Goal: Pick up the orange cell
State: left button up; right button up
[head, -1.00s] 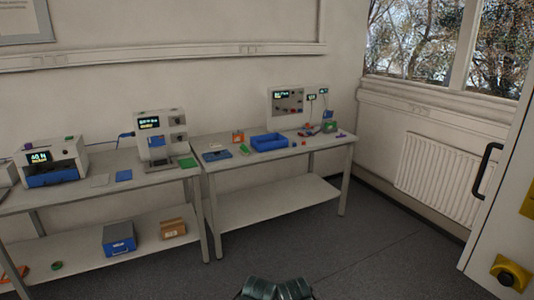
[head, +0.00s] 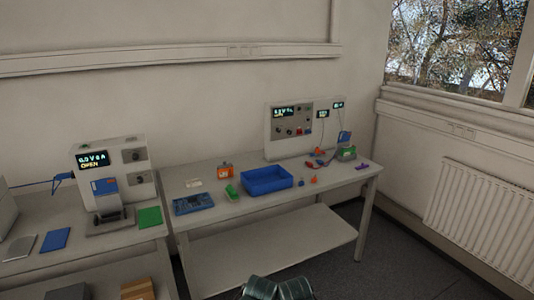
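Several small orange things are on the right-hand bench (head: 205,222), and I cannot tell for sure which one is the orange cell. A small upright orange piece (head: 315,180) stands to the right of the blue tray. A larger orange block (head: 225,171) with a pale marking stands behind and left of the tray. More small orange and red bits lie near the back, in front of the panel instrument. Only dark rounded parts of my own arms show at the bottom edge. Neither gripper can be made out, and both are far from the bench.
The blue tray (head: 267,180) sits mid-bench, with a green item (head: 231,192) and a blue board (head: 193,204) to its left. A panel instrument (head: 301,129) stands behind. Left is another bench with a tester (head: 112,175). Floor is open at lower right.

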aim_at(228, 172)
jog(key=i, duration=1.95)
